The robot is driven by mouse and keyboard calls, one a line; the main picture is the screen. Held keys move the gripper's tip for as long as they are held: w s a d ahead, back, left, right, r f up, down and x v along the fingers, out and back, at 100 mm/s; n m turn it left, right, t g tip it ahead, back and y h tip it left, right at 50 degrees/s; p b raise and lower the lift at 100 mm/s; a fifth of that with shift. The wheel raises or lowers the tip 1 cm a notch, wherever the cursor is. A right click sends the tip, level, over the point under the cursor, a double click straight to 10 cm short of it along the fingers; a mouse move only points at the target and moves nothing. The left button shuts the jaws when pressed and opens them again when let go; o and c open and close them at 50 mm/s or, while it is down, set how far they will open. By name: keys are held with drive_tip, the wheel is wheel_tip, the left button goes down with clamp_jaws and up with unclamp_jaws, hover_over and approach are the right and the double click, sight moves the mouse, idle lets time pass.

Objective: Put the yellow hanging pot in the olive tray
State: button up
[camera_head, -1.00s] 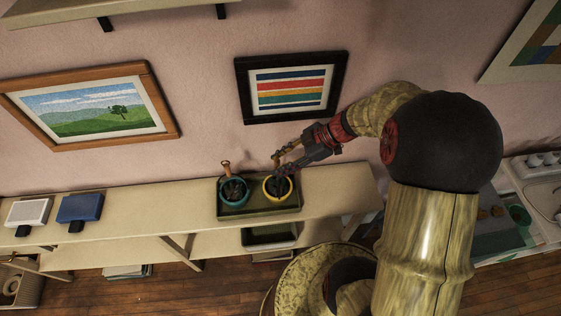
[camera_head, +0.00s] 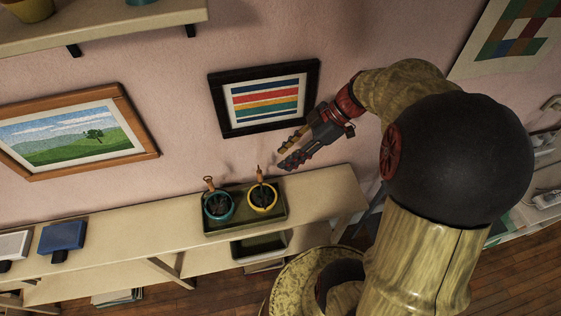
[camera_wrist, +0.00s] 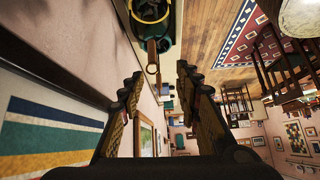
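The yellow hanging pot (camera_head: 263,197) stands in the olive tray (camera_head: 246,222), on its right side, with its brown hanger sticking up. A teal pot (camera_head: 218,206) with a similar hanger stands beside it in the tray's left side. My gripper (camera_head: 286,157) is open and empty, up and to the right of the yellow pot and apart from it. In the wrist view, the two fingers (camera_wrist: 157,92) are spread with nothing between them. The yellow pot (camera_wrist: 151,30) and its hanger ring show beyond them at the top.
The tray sits on a cream shelf (camera_head: 320,192) against the pink wall. A blue object (camera_head: 62,236) stands at the shelf's left. A striped picture (camera_head: 264,97) hangs near my gripper. An upper shelf (camera_head: 100,28) holds other pots. The shelf right of the tray is clear.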

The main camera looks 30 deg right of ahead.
drive_tip(key=s+a+r+m+t+h, duration=0.2)
drive_tip(key=s+a+r+m+h, duration=0.5)
drive_tip(key=r+m, duration=0.5)
drive_tip(key=s+a+m, duration=0.1)
drive_tip(key=s+a, duration=0.1)
drive_tip(key=shift+s+r+m+t+h, duration=0.3)
drive_tip(key=shift+r+t+h, duration=0.05)
drive_tip(key=shift+t+h, duration=0.05)
wheel_tip(320, 180, down, 5)
drive_tip(key=b, duration=0.4)
drive_tip(key=shift+r+b, duration=0.15)
drive_tip(key=shift+b, duration=0.2)
